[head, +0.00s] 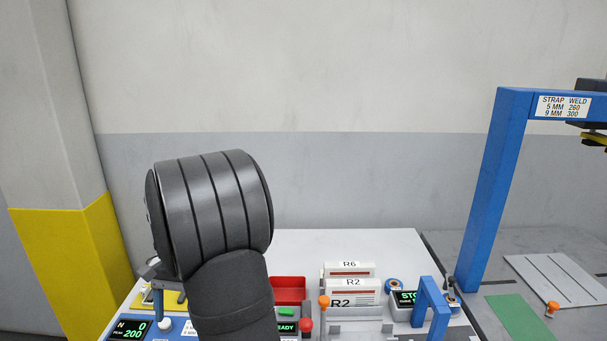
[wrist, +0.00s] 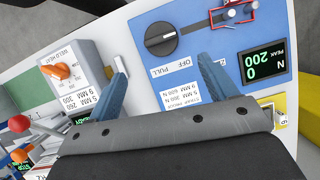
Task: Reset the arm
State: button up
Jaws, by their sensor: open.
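My gripper (wrist: 160,66) shows in the wrist view as two blue fingers spread wide apart, with nothing between them. It hangs over a blue panel (wrist: 185,75) with a black rotary knob (wrist: 172,38) marked OFF and PULL. In the head view my dark arm covers the left part of the bench, and the fingers are hidden behind it or cannot be made out.
The white bench (head: 375,247) holds a red tray (head: 288,290), white bundles marked R2 (head: 353,287) and R6 (head: 348,268), and a small blue arch (head: 430,295). A tall blue frame (head: 492,190) stands right. A yellow-based pillar (head: 65,260) stands left.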

jog(key=v, duration=0.6)
jog(key=s+f+n+t, duration=0.1)
jog(key=s+f+n, duration=0.1)
jog(key=f, duration=0.3)
jog(key=s+f+n+t, duration=0.1)
jog(key=s+f+n, duration=0.1)
jog(key=f, duration=0.3)
jog(key=s+f+n+t, duration=0.2)
jog(key=f+n, duration=0.2)
jog(key=f, duration=0.1)
jog(key=shift+s+a, duration=0.1)
jog(key=shift+a, duration=0.3)
jog(key=shift+s+f+n, duration=0.45)
jog(key=shift+f+n, duration=0.15)
jog(key=shift+n, duration=0.1)
